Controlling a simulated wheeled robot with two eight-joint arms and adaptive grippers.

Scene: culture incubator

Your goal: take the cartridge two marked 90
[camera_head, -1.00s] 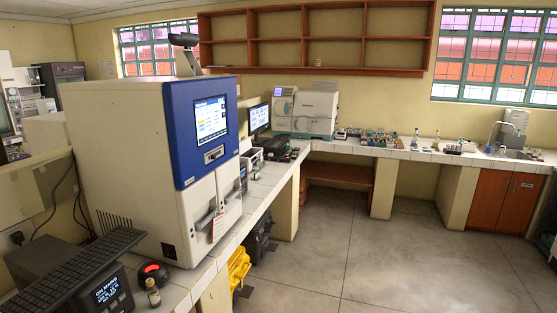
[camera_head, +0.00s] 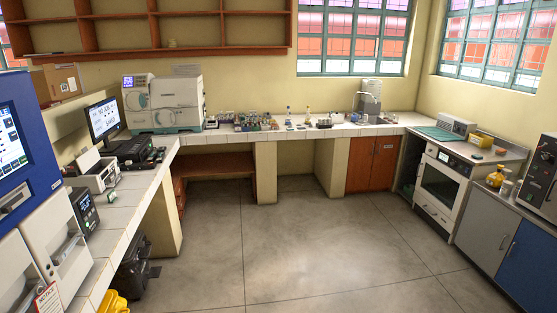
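I cannot make out a cartridge marked 90 in the head view. A white machine with a blue front (camera_head: 35,135) stands at the left edge, cut off by the frame, with a lit screen (camera_head: 10,138) on it. Its white lower doors with recessed handles show below. Many small items (camera_head: 255,120) stand on the back counter, too small for any marking to be read. Neither of my grippers is in the picture.
A tiled counter (camera_head: 130,200) runs along the left and back walls. A monitor (camera_head: 104,119) and a white-and-teal instrument (camera_head: 164,104) stand on it. An oven (camera_head: 440,185) and cabinets line the right. The grey floor (camera_head: 310,240) in the middle is clear.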

